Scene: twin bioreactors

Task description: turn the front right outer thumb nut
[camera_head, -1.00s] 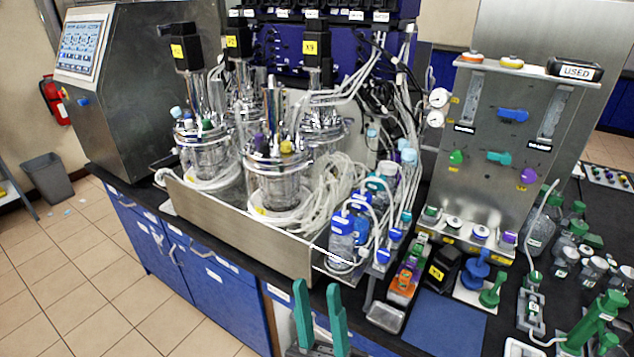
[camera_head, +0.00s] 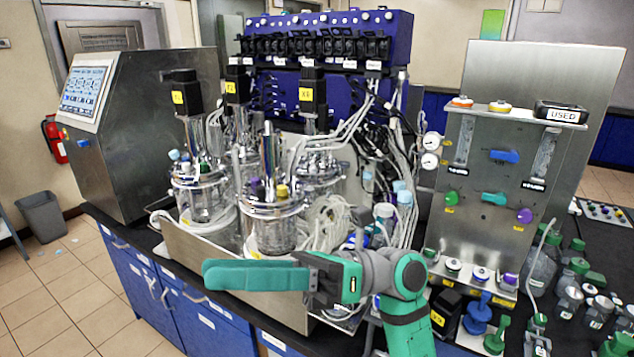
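The front right glass vessel (camera_head: 272,232) stands in the steel tray with a metal head plate (camera_head: 250,209) and a yellow cap (camera_head: 282,191) on top. Small fittings ring its head plate, but they are too small for me to tell which is the outer thumb nut. My gripper (camera_head: 208,274) is in front of the vessels and points left, its teal fingers lying level across the picture below the head plate. The fingers overlap in this side view, so their gap is hidden. Nothing shows held at their tips. My arm hides part of the tray and bench at right.
Another vessel (camera_head: 203,200) stands to the left, with more vessels behind. The steel tray wall (camera_head: 194,250) runs along the front. Pale tubing (camera_head: 328,222) fills the tray's right side. A steel gas panel (camera_head: 505,140) stands at right.

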